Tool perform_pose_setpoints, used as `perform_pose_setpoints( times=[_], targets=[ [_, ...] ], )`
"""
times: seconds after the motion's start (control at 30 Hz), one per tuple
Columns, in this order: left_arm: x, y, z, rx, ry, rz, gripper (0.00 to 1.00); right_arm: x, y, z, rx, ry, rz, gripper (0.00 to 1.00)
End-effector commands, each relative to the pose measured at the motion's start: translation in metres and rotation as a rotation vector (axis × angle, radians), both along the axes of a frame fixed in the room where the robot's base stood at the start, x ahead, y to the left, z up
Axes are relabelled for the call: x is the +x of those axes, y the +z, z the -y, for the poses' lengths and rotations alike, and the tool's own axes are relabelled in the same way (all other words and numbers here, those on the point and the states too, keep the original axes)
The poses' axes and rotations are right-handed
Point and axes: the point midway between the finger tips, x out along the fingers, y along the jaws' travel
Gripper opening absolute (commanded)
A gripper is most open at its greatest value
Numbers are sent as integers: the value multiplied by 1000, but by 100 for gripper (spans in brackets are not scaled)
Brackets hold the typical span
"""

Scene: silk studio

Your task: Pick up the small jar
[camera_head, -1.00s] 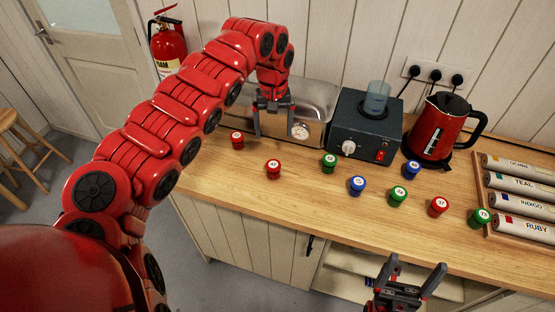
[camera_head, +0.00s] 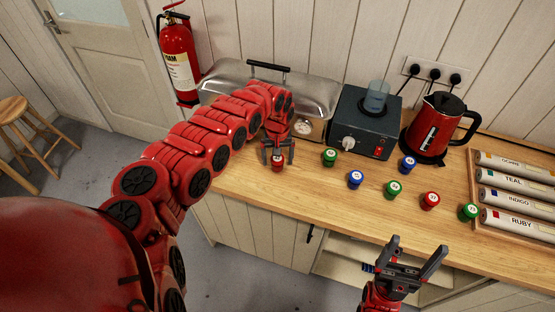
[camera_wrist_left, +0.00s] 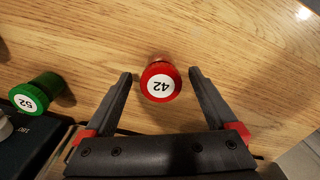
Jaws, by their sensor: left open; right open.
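A small red jar (camera_head: 277,163) with a white round lid label stands on the wooden counter. My open left gripper (camera_head: 278,157) is over it, one finger on each side. In the left wrist view the red jar (camera_wrist_left: 160,83), labelled 42, sits between the tips of the left gripper (camera_wrist_left: 160,76), with gaps at both sides. Other small jars are green (camera_head: 330,157), blue (camera_head: 355,179) and red (camera_head: 429,201), spread to the right. A green jar (camera_wrist_left: 35,94) also shows in the wrist view. My right gripper (camera_head: 413,254) is open and empty before the counter's front edge.
A steel box with a black handle (camera_head: 268,68) and a dark heater unit (camera_head: 365,125) stand behind the jars. A red kettle (camera_head: 432,130) and a rack of labelled rolls (camera_head: 517,204) are at the right. The front strip of the counter (camera_head: 330,215) is clear.

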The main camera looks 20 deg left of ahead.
Motion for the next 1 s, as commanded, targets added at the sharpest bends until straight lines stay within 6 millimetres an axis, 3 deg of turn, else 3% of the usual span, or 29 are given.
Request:
perform_pose_setpoints(
  times=[0.2,0.43,0.93,1.0],
  targets=[
    [-1,-17,0,0,1,-2,92,0,5,0,0,0,0,86],
    [0,-18,-1,2,1,0,92,0,5,0,0,0,0,86],
    [0,-18,-1,1,1,1,3,0,5,0,0,0,0,86],
    [0,-17,-1,1,1,1,0,0,5,0,0,0,0,86]
  ],
)
